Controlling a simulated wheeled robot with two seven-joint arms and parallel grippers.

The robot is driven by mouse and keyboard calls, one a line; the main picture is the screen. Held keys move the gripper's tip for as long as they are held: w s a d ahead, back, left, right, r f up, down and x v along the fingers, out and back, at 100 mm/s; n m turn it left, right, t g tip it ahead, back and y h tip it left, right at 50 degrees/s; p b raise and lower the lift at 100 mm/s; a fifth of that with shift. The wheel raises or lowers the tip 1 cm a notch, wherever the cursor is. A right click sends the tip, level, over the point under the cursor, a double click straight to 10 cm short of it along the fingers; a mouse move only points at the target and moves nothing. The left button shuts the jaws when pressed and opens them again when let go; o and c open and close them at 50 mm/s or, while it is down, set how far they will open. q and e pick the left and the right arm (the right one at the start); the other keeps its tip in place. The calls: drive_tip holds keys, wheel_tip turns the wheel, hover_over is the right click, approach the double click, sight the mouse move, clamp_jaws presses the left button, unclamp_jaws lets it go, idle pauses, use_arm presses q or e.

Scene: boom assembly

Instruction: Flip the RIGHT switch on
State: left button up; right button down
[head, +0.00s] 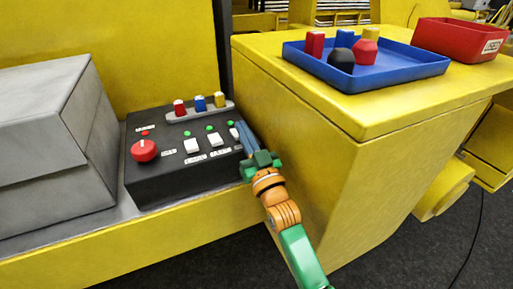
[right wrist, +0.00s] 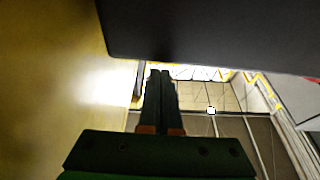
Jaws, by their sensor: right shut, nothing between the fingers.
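The black control box (head: 160,180) sits on the yellow machine ledge. On its top are three white switches: a left one (head: 192,146), a middle one (head: 215,140) and the right switch (head: 235,133), which is partly hidden by my gripper. A small green light shows behind each switch. I cannot tell the right switch's position. My right gripper (head: 242,126) is shut and empty, its fingertips beside the right switch at the box's right edge; contact is unclear. In the right wrist view the shut fingers (right wrist: 161,75) show below a dark surface. My left gripper is not in view.
The box also carries a red knob (head: 144,150) and red, blue and yellow pegs on a grey strip (head: 205,113). A grey block (head: 55,150) stands left. A yellow cabinet (head: 300,110) rises close on the right, bearing a blue tray (head: 390,77) and a red bin (head: 450,42).

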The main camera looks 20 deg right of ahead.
use_arm(q)
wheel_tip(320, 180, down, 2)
drive_tip(key=b, duration=0.4)
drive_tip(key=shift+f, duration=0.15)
use_arm(e)
drive_tip(key=r+v, duration=0.2)
drive_tip(key=v, duration=0.7)
drive_tip(key=shift+s, duration=0.75)
